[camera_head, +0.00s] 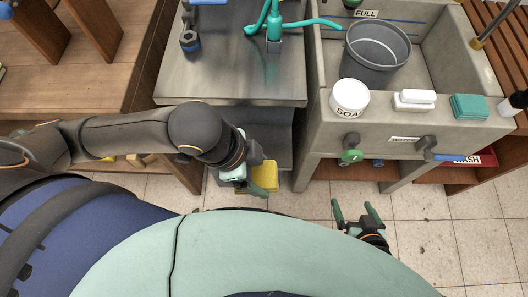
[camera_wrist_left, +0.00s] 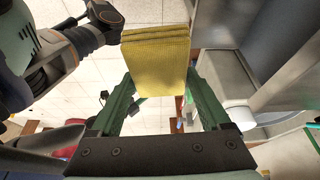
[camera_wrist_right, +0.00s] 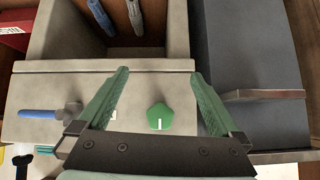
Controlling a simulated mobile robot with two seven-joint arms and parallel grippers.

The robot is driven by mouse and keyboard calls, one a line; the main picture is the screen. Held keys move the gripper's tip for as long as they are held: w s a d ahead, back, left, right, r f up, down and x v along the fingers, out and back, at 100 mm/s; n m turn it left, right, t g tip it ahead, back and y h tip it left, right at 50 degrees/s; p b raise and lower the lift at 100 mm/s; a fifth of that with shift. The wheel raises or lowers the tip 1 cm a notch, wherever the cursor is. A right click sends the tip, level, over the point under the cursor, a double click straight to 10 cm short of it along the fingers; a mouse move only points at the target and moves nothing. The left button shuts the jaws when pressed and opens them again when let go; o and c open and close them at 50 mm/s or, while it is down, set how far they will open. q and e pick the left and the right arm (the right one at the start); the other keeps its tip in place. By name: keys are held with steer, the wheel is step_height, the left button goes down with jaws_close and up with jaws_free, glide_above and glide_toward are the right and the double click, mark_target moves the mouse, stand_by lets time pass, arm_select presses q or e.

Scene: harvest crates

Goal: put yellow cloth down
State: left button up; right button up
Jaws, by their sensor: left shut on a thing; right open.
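The yellow cloth (camera_head: 265,176) is a folded, textured pad. It also fills the upper middle of the left wrist view (camera_wrist_left: 158,62). My left gripper (camera_head: 258,186) is shut on the cloth, with its green fingers on either side of it (camera_wrist_left: 158,90). It holds the cloth in front of the steel counter, below the height of its top. My right gripper (camera_head: 358,212) is open and empty, low in front of the sink. In the right wrist view its fingers (camera_wrist_right: 160,82) stand wide apart, with a green knob (camera_wrist_right: 160,117) showing between them.
The steel counter (camera_head: 222,84) has a teal tap (camera_head: 272,25) and a bare front part. The stone sink (camera_head: 440,75) holds a grey bucket (camera_head: 374,55). A soap tub (camera_head: 349,97), a white brush or block (camera_head: 414,99) and a teal sponge (camera_head: 468,106) line its front ledge.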

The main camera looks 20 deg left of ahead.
arm_select(q)
steer(key=shift+s+d+f+m, duration=0.3)
steer(key=shift+s+f+m, duration=0.1)
steer(key=shift+f, duration=0.1)
steer(key=shift+w+f, duration=0.2)
steer(key=w+a+f+b, duration=0.2)
steer(key=w+f, duration=0.2)
steer(key=w, duration=0.4)
steer(key=b, duration=0.1)
glide_above(271, 151)
steer(key=s+a, duration=0.1)
step_height(271, 151, down, 4)
steer(key=shift+f, duration=0.25)
steer(key=shift+w+a+f, duration=0.15)
steer(key=shift+w+f, duration=0.1)
steer(key=shift+f, duration=0.15)
step_height(271, 151, down, 3)
steer(key=shift+w+f+b, duration=0.1)
steer(key=shift+b, duration=0.4)
arm_select(e)
steer(key=a+f, duration=0.1)
steer(key=w+a+f, duration=0.1)
steer(key=shift+a+f+y, duration=0.15)
steer(key=shift+f+y, duration=0.15)
arm_select(q)
steer(key=shift+f, duration=0.1)
